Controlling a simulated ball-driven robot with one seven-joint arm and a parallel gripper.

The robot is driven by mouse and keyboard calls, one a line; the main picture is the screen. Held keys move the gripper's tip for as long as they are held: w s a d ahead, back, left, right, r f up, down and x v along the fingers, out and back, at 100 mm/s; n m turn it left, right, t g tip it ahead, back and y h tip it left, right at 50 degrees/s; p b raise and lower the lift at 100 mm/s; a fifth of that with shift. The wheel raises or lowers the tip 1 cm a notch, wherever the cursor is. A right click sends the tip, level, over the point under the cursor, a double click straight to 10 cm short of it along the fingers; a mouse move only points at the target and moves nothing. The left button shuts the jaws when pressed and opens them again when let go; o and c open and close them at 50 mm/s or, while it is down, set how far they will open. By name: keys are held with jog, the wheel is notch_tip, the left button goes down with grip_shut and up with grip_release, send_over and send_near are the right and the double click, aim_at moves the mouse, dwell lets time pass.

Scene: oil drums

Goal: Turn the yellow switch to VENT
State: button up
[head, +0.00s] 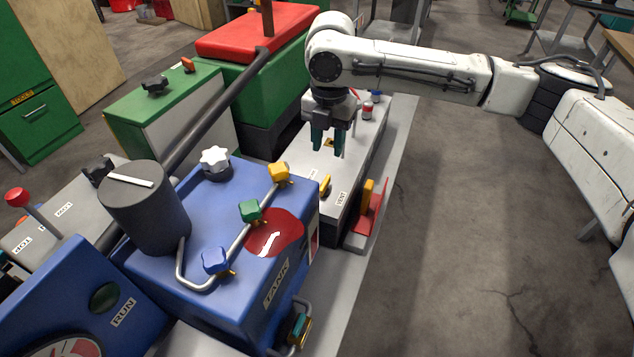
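A small yellow switch (325,186) stands on the top of a long grey box (312,172), near its front end. A white label reading VENT (341,198) lies just to the right of the switch. The way the switch points is too small to tell. My gripper (328,146) points down over the grey box, farther back than the switch and apart from it. Its two dark teal fingers are spread, with nothing seen held between them. A small yellow patch shows on the box between the fingers; I cannot tell what it is.
A blue tank (205,240) with a bent pipe and yellow, green and blue knobs stands left of the grey box. Open floor (460,220) lies to the right.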

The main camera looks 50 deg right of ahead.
aim_at(325, 182)
jog(key=f, duration=1.1)
jog(key=shift+w+f, duration=0.3)
jog(key=shift+f, duration=0.1)
grip_shut()
